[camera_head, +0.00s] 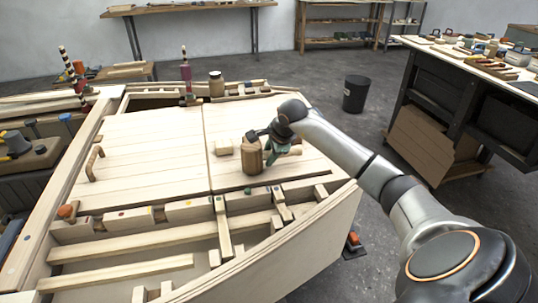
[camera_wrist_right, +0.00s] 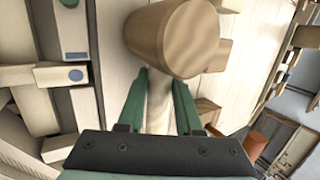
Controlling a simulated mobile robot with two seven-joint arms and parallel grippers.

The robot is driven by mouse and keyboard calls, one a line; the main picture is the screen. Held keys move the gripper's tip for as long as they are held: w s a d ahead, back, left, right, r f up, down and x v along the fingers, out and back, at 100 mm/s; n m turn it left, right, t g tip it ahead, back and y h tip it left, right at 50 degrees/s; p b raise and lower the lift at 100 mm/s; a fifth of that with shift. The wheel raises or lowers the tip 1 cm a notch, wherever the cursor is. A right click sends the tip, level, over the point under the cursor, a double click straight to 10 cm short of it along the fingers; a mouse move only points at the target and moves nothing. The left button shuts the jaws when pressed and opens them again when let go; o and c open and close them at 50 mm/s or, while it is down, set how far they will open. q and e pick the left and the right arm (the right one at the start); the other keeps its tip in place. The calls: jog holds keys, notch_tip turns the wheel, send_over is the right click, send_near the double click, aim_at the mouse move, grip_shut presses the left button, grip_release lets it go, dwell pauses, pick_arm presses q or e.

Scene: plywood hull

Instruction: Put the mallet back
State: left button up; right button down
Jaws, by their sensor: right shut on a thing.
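The mallet (camera_head: 251,157) has a brown wooden head with a pale handle. My right gripper (camera_head: 278,149) is shut on its handle, over the plywood deck (camera_head: 140,138) of the hull. In the right wrist view the mallet head (camera_wrist_right: 172,40) is just beyond the green fingers (camera_wrist_right: 158,100), and the handle runs back between them. Whether the mallet touches the deck is hard to tell. My left gripper is not in view.
A small pale block (camera_head: 223,147) lies beside the mallet. Open ribs and slats (camera_head: 160,238) fill the near hull. A jar (camera_head: 216,84) stands at the far edge. A tool-covered workbench (camera_head: 470,60) and a black bin (camera_head: 356,93) are at right.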

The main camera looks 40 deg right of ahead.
jog(key=c, duration=0.6)
grip_release()
jog(key=shift+o, duration=0.5)
jog(key=shift+f, duration=0.15)
jog(key=v, duration=1.2)
jog(key=shift+r, duration=0.4)
jog(key=shift+s+f, duration=0.1)
jog(key=shift+s, duration=0.1)
